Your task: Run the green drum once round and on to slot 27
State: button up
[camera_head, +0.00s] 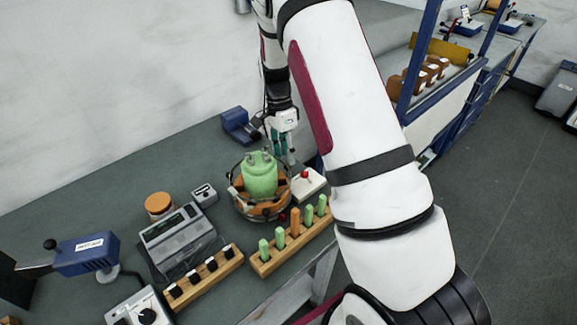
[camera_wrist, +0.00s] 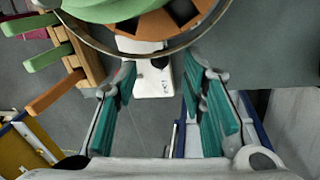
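The green drum (camera_head: 259,174) stands upright in a round brown and orange holder (camera_head: 261,209) ringed by metal, on the bench in the head view. Small pegs stand up from its top. In the wrist view the drum's green side (camera_wrist: 110,8) shows at the top edge, above the slotted orange part (camera_wrist: 165,22). My gripper (camera_head: 281,146) is just behind and right of the drum. In the wrist view its teal fingers (camera_wrist: 160,85) are spread apart with nothing between them. Slot numbers cannot be read.
A white box with a red knob (camera_head: 307,184) sits right of the holder and also shows beyond my fingers in the wrist view (camera_wrist: 153,77). A wooden rack with green and orange handles (camera_head: 293,238) is in front. A grey device (camera_head: 180,240) stands to the left.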

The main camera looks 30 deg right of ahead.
aim_at(287, 165)
jog(key=shift+s+f+p, duration=0.2)
jog(key=shift+s+f, duration=0.05)
jog(key=shift+f, duration=1.05)
jog(key=shift+s+f+p, duration=0.2)
jog(key=shift+s+f, duration=0.05)
jog(key=shift+f, duration=1)
